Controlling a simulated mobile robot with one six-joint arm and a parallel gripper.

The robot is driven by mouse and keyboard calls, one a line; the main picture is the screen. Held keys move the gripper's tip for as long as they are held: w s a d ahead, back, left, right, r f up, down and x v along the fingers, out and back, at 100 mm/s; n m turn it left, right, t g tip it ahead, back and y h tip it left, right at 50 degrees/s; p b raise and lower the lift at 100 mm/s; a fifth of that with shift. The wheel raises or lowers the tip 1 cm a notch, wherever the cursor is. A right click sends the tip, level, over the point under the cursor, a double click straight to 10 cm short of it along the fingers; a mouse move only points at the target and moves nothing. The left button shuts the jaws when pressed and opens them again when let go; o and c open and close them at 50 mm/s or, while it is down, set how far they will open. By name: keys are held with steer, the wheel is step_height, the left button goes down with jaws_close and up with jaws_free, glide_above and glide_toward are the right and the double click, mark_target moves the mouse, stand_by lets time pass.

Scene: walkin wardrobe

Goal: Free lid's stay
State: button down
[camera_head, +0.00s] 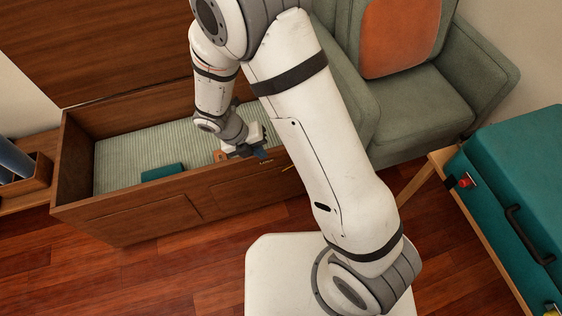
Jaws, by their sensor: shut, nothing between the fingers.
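A long wooden chest (85,205) stands open, with its wooden lid (90,45) raised at the back. Its inside has a pale striped lining (125,160). My gripper (263,156) is at the chest's front edge, toward its right end, with its blue-tipped fingers shut and empty. A small brass-coloured piece (289,167) shows on the front edge just right of the gripper; I cannot tell if it is part of the stay. My arm hides the chest's right end and the lid's right side, and I cannot make out the stay clearly.
A teal item (163,172) and a small orange-brown item (219,156) lie in the chest. A green armchair (430,95) with an orange cushion (398,35) stands behind right. A teal suitcase (500,180) rests on a wooden stand at right. Wooden floor is clear in front.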

mark_target(286, 169)
steer(key=shift+w+a+n+t+h, duration=0.15)
steer(key=shift+a+n+t, duration=0.1)
steer(key=shift+n, duration=0.3)
steer(key=shift+w+a+n+t+h, duration=0.15)
steer(key=shift+n+t, duration=0.1)
steer(key=shift+n, duration=0.3)
steer(key=shift+d+f, duration=0.1)
steer(key=shift+f, duration=0.05)
steer(key=b+x, duration=0.7)
steer(key=x, duration=0.6)
steer(key=shift+s, duration=0.1)
steer(key=shift+d+f, duration=0.2)
steer(key=shift+f, duration=0.15)
